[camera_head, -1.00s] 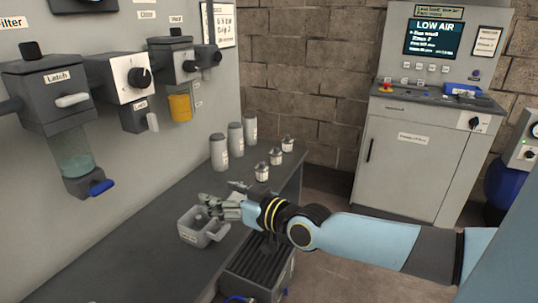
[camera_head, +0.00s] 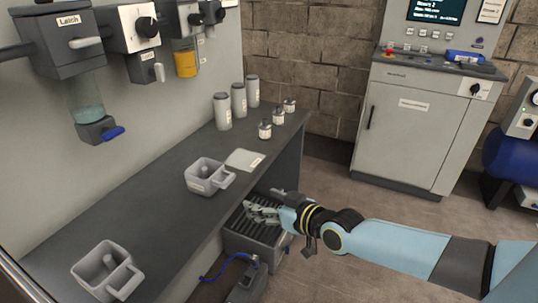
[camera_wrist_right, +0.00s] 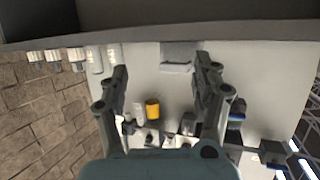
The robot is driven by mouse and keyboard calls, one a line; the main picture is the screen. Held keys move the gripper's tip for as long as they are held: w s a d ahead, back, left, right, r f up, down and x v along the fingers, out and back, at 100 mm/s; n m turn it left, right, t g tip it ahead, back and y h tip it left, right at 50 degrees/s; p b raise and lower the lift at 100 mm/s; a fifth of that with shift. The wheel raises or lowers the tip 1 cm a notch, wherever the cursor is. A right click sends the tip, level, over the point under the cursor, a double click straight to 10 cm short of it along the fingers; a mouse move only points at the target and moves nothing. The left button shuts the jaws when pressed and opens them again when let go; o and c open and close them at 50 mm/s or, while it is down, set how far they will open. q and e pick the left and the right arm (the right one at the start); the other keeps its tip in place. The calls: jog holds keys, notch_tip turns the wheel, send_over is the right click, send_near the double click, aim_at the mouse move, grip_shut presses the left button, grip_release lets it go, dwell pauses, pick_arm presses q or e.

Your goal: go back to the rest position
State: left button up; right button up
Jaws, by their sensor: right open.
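My right gripper (camera_head: 262,212) shows in the head view, with its arm coming in from the right. It is beyond the bench's front edge in the picture, in front of the dark ribbed box below. Its fingers point left. In the right wrist view the two fingers (camera_wrist_right: 162,75) stand wide apart with nothing between them. My left gripper is in neither view.
The dark bench (camera_head: 150,215) carries a grey handled cup (camera_head: 201,182), another handled cup (camera_head: 88,268), a flat grey plate (camera_head: 244,160), several canisters and small bottles. A ribbed box (camera_head: 258,249) sits below. Floor is clear before the grey cabinet (camera_head: 408,140).

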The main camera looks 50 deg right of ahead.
dwell(0.5)
jog(key=s+a+f+g+b, duration=0.1)
jog(key=s+f+g+b, duration=0.15)
jog(key=s+f, duration=0.55)
jog(key=s+a+f+g+b, duration=0.2)
jog(key=s+f+b, duration=0.15)
jog(key=f, duration=0.85)
jog(key=s+a+f+g+b, duration=0.1)
jog(key=s+f+g+b, duration=0.1)
jog(key=s+f, duration=0.6)
jog(key=s+a+f+g, duration=0.1)
jog(key=s+f+g, duration=0.2)
jog(key=s+f, duration=0.3)
jog(key=s+a+f+n+g+b, duration=0.1)
jog(key=s+f+g, duration=0.3)
jog(key=s, duration=1)
notch_tip(320, 180, down, 3)
jog(key=shift+s+a+r, duration=0.2)
jog(key=shift+s+a, duration=0.1)
jog(key=shift+a, duration=0.25)
